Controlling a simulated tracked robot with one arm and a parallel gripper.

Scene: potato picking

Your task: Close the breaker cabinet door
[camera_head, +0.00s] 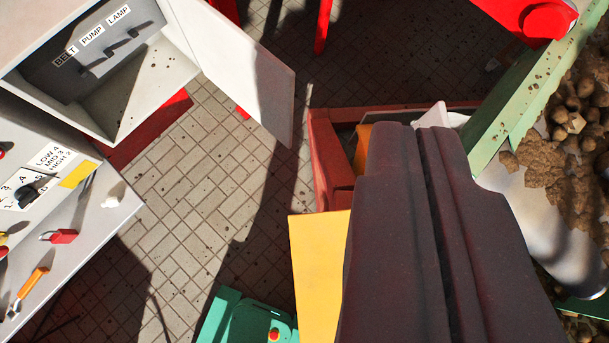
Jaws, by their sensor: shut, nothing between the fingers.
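The breaker cabinet (160,82) is a white box at the upper left, with a dark panel inside bearing switches labelled BELT, PUMP and LAMP. Its white door (240,75) stands open, swung out to the right from the cabinet's upper right edge, with a shadow across it. My gripper (412,132) is large and dark in the lower right middle. Its two fingers lie together, shut and empty. It appears right of and below the door, apart from it in the picture. It hides part of what lies beneath.
Below the cabinet is a white control panel (112,222) with a dial and coloured handles. A reddish crate (325,160) and yellow panel (315,265) lie beside my gripper. A green-edged trough (530,85) with potatoes and soil is at right. Tiled floor (205,175) shows between.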

